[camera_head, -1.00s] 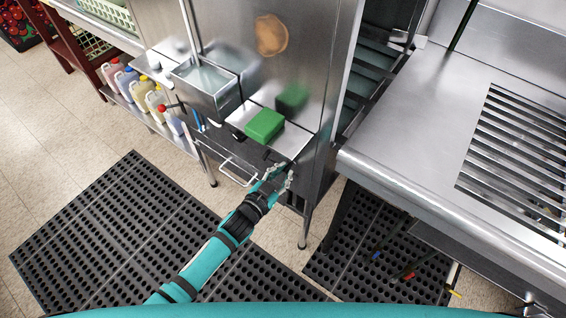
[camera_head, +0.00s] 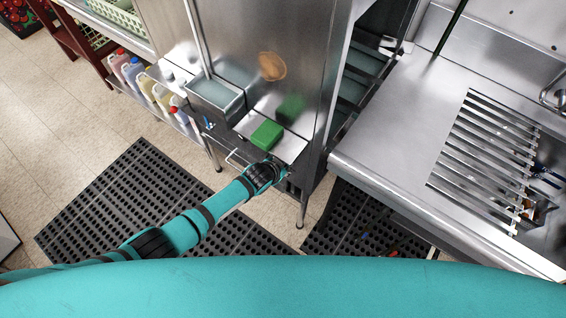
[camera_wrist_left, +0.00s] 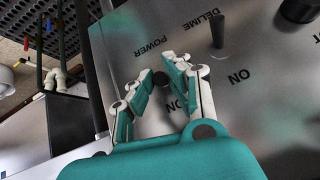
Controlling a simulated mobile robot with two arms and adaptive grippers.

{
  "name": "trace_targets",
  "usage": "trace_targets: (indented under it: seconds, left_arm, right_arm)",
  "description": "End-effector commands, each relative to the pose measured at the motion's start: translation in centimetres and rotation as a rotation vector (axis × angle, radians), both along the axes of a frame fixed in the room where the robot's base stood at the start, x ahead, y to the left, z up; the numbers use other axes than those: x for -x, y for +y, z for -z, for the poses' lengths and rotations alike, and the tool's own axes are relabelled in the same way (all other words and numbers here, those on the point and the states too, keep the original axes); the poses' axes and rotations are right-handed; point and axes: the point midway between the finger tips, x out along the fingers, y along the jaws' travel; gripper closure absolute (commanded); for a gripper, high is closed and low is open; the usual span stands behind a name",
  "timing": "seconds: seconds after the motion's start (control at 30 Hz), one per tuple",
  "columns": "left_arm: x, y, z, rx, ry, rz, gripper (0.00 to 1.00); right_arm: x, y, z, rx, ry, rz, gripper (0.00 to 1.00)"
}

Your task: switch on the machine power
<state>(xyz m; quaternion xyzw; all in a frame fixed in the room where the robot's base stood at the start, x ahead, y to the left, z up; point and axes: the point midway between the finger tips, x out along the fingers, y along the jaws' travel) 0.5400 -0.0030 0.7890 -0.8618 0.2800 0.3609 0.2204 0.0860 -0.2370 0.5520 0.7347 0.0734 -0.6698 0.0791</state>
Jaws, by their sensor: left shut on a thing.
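The steel dish machine (camera_head: 297,65) stands in the middle of the head view. In the left wrist view, its control panel (camera_wrist_left: 263,115) carries the words POWER, DELIME and ON. My left gripper (camera_wrist_left: 164,72) is at the panel beside the word POWER, shut on the power switch (camera_wrist_left: 160,79); only a small dark part of the switch shows between the fingers. The DELIME switch (camera_wrist_left: 218,32) stands apart, to the right. In the head view, my left gripper (camera_head: 285,172) is at the machine's lower front, below the green block. My right gripper is not in view.
A green block (camera_head: 267,134) lies on the machine's front ledge, beside an open steel tray (camera_head: 216,95). A steel counter (camera_head: 398,125) with a slatted rack (camera_head: 485,150) is at the right. A black knob (camera_wrist_left: 299,10) sits on the panel. Perforated black mats (camera_head: 130,200) cover the floor.

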Motion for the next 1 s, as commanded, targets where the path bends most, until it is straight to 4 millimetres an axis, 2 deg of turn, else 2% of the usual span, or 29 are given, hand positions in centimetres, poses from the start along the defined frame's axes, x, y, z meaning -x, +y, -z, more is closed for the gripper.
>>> trace_targets:
  seconds: [0.43,0.47,0.6,1.0]
  left_arm:
    - [-0.08,-0.02,-0.07,-0.006,0.007,0.0,1.0]
    - [-0.07,-0.01,-0.06,-0.006,0.007,0.0,0.84]
    - [-0.07,-0.02,-0.06,-0.005,0.006,0.0,0.65]
    - [0.28,0.17,-0.39,-0.005,0.007,-0.001,0.64]
  right_arm:
    - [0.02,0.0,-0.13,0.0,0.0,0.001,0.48]
    - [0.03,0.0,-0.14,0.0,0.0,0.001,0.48]
    - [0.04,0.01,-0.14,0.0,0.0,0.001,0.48]
    - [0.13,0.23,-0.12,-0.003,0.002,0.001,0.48]
